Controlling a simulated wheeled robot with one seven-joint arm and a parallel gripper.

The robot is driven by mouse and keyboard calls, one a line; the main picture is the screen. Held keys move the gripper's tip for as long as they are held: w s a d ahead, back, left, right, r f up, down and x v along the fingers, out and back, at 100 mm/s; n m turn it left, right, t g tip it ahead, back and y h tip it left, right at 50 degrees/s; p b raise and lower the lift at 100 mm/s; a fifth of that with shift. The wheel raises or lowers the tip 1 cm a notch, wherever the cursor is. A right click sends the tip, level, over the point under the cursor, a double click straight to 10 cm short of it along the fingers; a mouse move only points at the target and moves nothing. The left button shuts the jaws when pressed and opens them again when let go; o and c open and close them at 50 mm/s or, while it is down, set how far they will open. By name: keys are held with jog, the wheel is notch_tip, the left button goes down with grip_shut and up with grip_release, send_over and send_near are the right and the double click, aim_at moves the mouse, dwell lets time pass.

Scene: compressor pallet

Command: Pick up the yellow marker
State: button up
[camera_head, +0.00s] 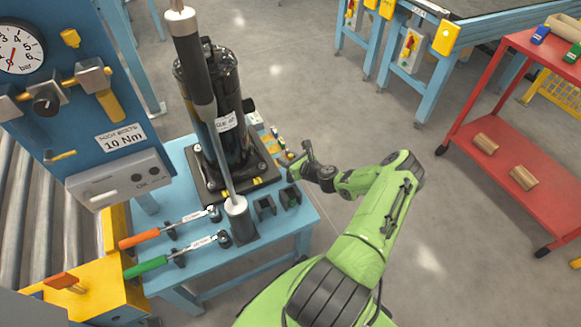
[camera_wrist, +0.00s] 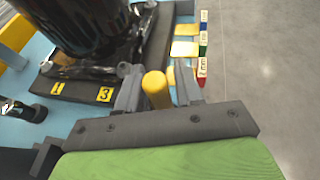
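The yellow marker (camera_wrist: 157,90) is a short, rounded cylinder in the wrist view, between the two grey fingers of my gripper (camera_wrist: 158,82). Its sides come close to both fingers, and I cannot tell whether they touch it. Its lower end is hidden behind the gripper's body. In the head view my gripper (camera_head: 299,157) is at the right edge of the blue table (camera_head: 274,232), right of the black compressor. I cannot make out the marker in the head view.
The black compressor (camera_head: 228,105) stands on its dark base close left of my gripper. Two dark holders (camera_head: 265,207), an orange-handled tool (camera_head: 143,238) and a green-handled tool (camera_head: 148,266) are on the table.

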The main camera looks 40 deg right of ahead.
jog(key=c, duration=0.6)
notch_tip(320, 180, up, 10)
jog(key=p, duration=0.4)
jog(key=shift+s, duration=0.1)
